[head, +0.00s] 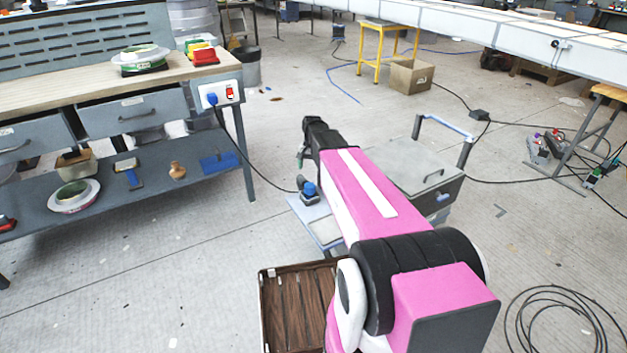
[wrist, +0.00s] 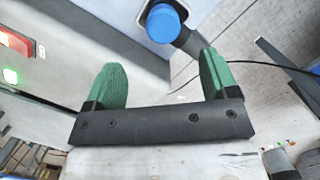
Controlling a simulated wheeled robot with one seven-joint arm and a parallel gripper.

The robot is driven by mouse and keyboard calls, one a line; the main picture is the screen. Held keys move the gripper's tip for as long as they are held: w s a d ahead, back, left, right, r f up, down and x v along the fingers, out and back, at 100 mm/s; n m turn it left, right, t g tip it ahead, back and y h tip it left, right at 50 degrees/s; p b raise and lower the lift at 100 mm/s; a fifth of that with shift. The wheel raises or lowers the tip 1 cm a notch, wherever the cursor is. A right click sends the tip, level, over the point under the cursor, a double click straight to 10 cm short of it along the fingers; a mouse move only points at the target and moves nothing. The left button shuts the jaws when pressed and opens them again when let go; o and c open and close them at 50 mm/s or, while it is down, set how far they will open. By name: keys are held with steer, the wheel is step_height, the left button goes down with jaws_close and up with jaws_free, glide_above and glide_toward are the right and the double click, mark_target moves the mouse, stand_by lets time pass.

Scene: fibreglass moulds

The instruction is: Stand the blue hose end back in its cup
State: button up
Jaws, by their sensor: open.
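The blue hose end (head: 309,188) shows as a small blue piece with dark grey parts around it, on a pale blue-grey platform (head: 322,228) beside my arm. In the wrist view a blue round cap (wrist: 163,22) on a dark grey body sits beyond and between my fingertips, apart from them. Whether it is tilted or seated is hard to tell. I cannot make out the cup separately. My gripper (wrist: 161,82) has green fingers spread wide with nothing between them. In the head view my gripper (head: 303,158) hangs just above the blue piece, partly hidden by my wrist.
A workbench (head: 140,78) with a lower shelf stands at left, its socket box (head: 220,94) feeding a black cable. A grey case (head: 412,172) stands right of my arm. A brown slatted crate (head: 290,310) lies in front. A red switch (wrist: 15,40) shows at left in the wrist view.

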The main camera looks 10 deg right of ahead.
steer(key=s+n+t, duration=0.1)
steer(key=s+n, duration=0.4)
steer(key=s, duration=1.7)
steer(key=shift+a+f+h, duration=0.15)
steer(key=shift+a+h, duration=0.2)
steer(key=shift+h, duration=0.05)
